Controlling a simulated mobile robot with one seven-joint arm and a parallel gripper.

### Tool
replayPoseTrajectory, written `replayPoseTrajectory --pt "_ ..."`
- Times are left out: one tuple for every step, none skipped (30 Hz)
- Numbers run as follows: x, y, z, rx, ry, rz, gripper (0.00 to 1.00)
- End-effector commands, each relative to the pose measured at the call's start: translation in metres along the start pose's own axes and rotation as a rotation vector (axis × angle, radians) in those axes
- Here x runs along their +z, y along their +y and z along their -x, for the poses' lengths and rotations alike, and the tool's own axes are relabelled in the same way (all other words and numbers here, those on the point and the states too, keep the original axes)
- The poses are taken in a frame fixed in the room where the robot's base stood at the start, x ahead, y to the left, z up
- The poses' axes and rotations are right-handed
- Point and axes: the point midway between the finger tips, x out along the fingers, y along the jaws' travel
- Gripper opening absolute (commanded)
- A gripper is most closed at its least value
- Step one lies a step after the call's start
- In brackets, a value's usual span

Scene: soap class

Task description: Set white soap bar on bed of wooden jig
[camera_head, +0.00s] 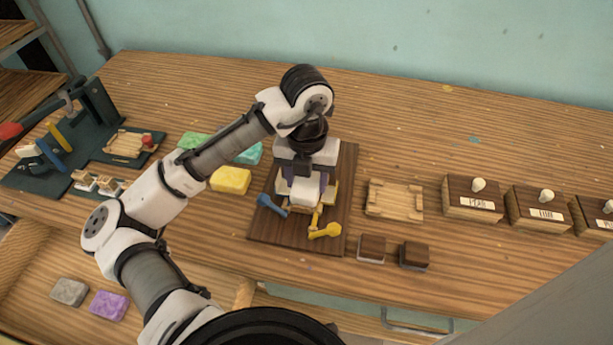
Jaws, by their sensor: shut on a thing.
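The wooden jig is a dark brown board (284,236) with a lighter wooden bed (297,209) in its middle. A blue lever (270,206) and yellow levers (325,231) stand at its front. My gripper (306,184) points down over the bed and is shut on the white soap bar (306,199). The bar is at the bed, but I cannot tell whether it touches it. My gripper and arm hide the back of the jig.
Green, teal and yellow soap bars (231,181) lie left of the jig. A pale wooden tray (394,201), two dark blocks (371,248) and labelled wooden boxes (472,199) stand to the right. Grey and purple bars (109,305) lie in a drawer at lower left.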

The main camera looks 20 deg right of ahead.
Motion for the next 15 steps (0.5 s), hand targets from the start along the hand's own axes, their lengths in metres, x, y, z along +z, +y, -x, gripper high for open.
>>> replayPoseTrajectory --pt "0.0 0.0 0.0002 0.0 0.0 0.0 0.25" --pt "0.0 0.0 0.0002 0.0 0.0 0.0 0.25" --pt "0.0 0.0 0.0002 0.0 0.0 0.0 0.25" --pt "0.0 0.0 0.0002 0.0 0.0 0.0 0.52" --pt "0.0 0.0 0.0002 0.0 0.0 0.0 0.56" --pt "0.0 0.0 0.0002 0.0 0.0 0.0 0.61" --pt "0.0 0.0 0.0002 0.0 0.0 0.0 0.65" --pt "0.0 0.0 0.0002 0.0 0.0 0.0 0.69" --pt "0.0 0.0 0.0002 0.0 0.0 0.0 0.74" --pt "0.0 0.0 0.0002 0.0 0.0 0.0 0.75" --pt "0.0 0.0 0.0001 0.0 0.0 0.0 0.75" --pt "0.0 0.0 0.0001 0.0 0.0 0.0 0.75" --pt "0.0 0.0 0.0001 0.0 0.0 0.0 0.75" --pt "0.0 0.0 0.0001 0.0 0.0 0.0 0.75" --pt "0.0 0.0 0.0001 0.0 0.0 0.0 0.75"
